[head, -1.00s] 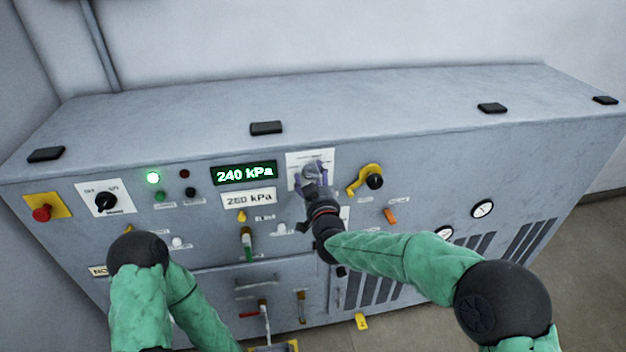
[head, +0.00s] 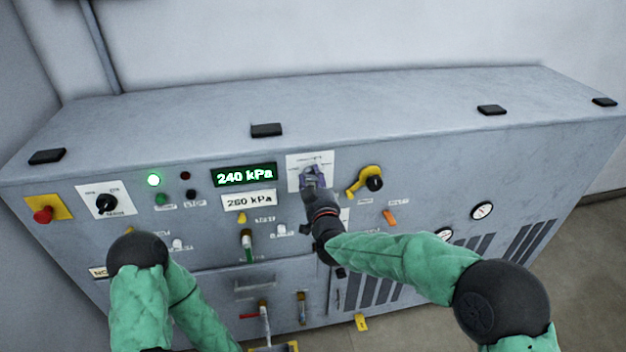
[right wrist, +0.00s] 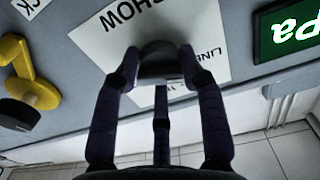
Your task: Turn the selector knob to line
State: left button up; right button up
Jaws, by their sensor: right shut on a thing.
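The selector knob (right wrist: 160,62) is a dark round knob on a white label plate (head: 318,158) on the front of the grey cabinet. In the right wrist view the plate reads "SHOW" to the left of the knob and "LINE" to the right; a third word is mostly hidden behind the fingers. My right gripper (head: 313,176) is shut on the knob, with its dark fingers (right wrist: 160,85) around it. The knob's pointer is hidden, so I cannot tell which word it faces. My left gripper is out of view; only the left arm shows.
A green display (head: 244,174) reads 240 kPa, above a 260 kPa plate (head: 249,200). A yellow handle (head: 364,181) sits close right of the knob. Another black knob (head: 105,203) and a red button (head: 43,214) are at far left. The cabinet top is mostly clear.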

jog(key=o, duration=1.2)
jog(key=shift+f, duration=0.25)
jog(key=shift+c, duration=0.2)
jog(key=shift+s+r, duration=0.1)
jog(key=s+d, duration=0.2)
jog(key=s, duration=0.9)
jog(key=shift+s+d, duration=0.15)
jog(key=shift+s, duration=0.15)
jog(key=s+d+f+m+g, duration=0.1)
jog(key=s+d+f+g, duration=0.15)
jog(key=f, duration=0.75)
jog(key=s+d+f+g, duration=0.15)
jog(key=f+g, duration=0.25)
jog(key=f, duration=0.5)
jog(key=s+d+f+m+g, duration=0.1)
jog(key=s+f+g, duration=0.15)
jog(key=f, duration=0.75)
jog(key=s+d+f+m+g, duration=0.2)
jog(key=s+f+g, duration=0.6)
jog(key=s+f, duration=0.7)
jog(key=s+m, duration=0.1)
jog(key=s, duration=0.3)
jog(key=shift+s+d+f+m+y, duration=0.2)
jog(key=shift+s+f+m+y, duration=0.1)
jog(key=shift+s+f+m, duration=0.1)
